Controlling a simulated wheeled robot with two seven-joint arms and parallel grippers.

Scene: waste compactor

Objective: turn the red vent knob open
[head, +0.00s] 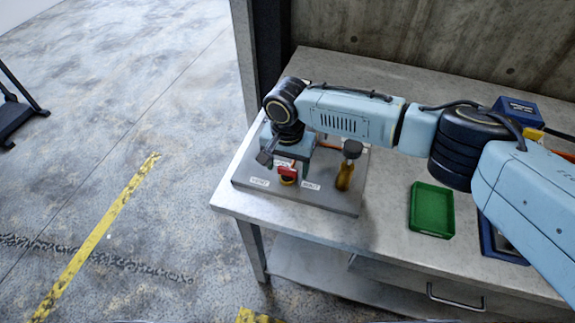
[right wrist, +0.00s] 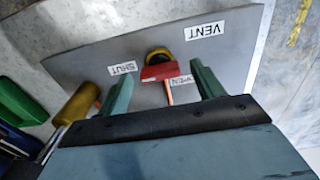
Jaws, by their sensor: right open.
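The red vent knob (head: 287,173) sits on a yellow collar on a grey panel (head: 335,202) at the bench's left end. In the right wrist view the red knob (right wrist: 158,72) lies between the two fingers of my right gripper (right wrist: 163,84), with a gap on each side. An orange-red strip (right wrist: 168,93) extends from it towards the gripper. Labels read VENT (right wrist: 207,30), SHUT (right wrist: 123,68) and OPEN (right wrist: 184,80), the last partly covered. In the head view my right gripper (head: 286,164) is open, just behind the knob. My left gripper is not in view.
A yellow-handled part with a dark top (head: 345,172) stands right of the knob, close to my gripper. A green tray (head: 432,210) lies further right on the bench (head: 384,232). A blue box (head: 517,110) is at the back right. A concrete wall (head: 430,40) rises behind.

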